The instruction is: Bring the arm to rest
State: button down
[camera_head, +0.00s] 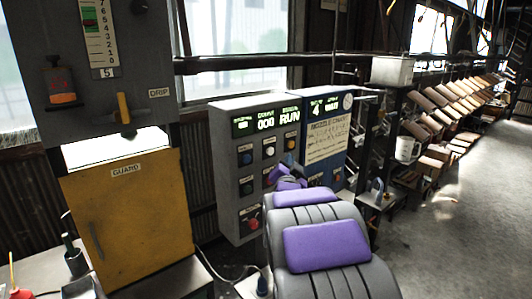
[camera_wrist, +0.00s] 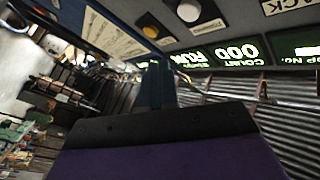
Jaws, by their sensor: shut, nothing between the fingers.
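My arm is dark grey with purple panels and reaches from the bottom of the head view toward the control panel. My gripper (camera_wrist: 155,85) shows in the wrist view as one narrow dark blue shape, shut and empty. In the head view the purple end of my arm is small and partly hidden behind the nearer links, so the fingertips are not clear there. The grey control panel (camera_head: 232,185) stands behind it, with a lit display reading RUN and several buttons. Whether my gripper touches the panel cannot be told.
A blue panel (camera_head: 325,125) with a printed notice adjoins the grey one. At left are a yellow guard (camera_head: 130,215) and a grey box (camera_head: 95,70) with a lever and scale. Racks of brown blocks (camera_head: 450,105) stand at right. The floor (camera_head: 460,230) at right is clear.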

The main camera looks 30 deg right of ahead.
jog(key=s+a+f+n+g+y, duration=0.2)
jog(key=s+a+f+n+y, duration=0.15)
jog(key=a, duration=0.45)
jog(key=s+a+f+n+g+y, duration=0.25)
jog(key=a+f, duration=0.25)
jog(key=a, duration=0.3)
jog(key=s+a+f+n+g+y, duration=0.2)
jog(key=a+f+y, duration=0.25)
jog(key=a, duration=0.35)
jog(key=s+a+f+n+g, duration=0.2)
jog(key=s+a+g, duration=0.1)
jog(key=s, duration=0.7)
jog(key=s+a+f+n+g+y, duration=0.1)
jog(key=s+a+f+n+g, duration=0.1)
jog(key=s, duration=0.9)
jog(key=s+a+f+n+g+y, duration=0.1)
jog(key=s+a+g, duration=0.4)
jog(key=s, duration=0.6)
jog(key=a+f+n, duration=0.1)
jog(key=n, duration=0.1)
jog(key=shift+s+a+n, duration=0.15)
jog(key=shift+a+n, duration=0.1)
jog(key=shift+n, duration=0.05)
dwell(1.9)
